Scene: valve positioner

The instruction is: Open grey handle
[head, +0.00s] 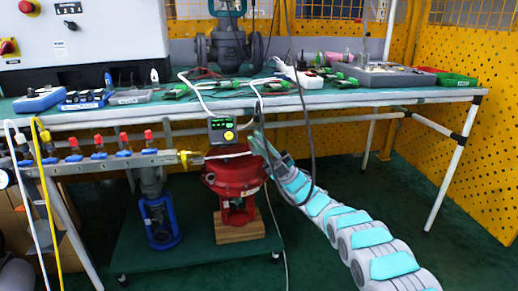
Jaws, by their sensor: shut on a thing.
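My gripper (256,146) is at the end of my arm, at the right of the black positioner box (222,130) and above the red actuator (234,174). A thin pale grey bar (226,155), which appears to be the grey handle, runs from the yellow fitting (186,158) at the manifold's right end to my gripper. My gripper appears shut on the bar's right end. The fingertips are small and blurred, so the exact contact is hard to see.
The grey manifold (82,165) carries several red-topped valves. Yellow and white hoses hang at its left. A green-topped workbench (340,98) with boards and trays stands above. Cables (304,110) hang near my gripper. A blue-based valve (162,220) stands below. Floor at right is clear.

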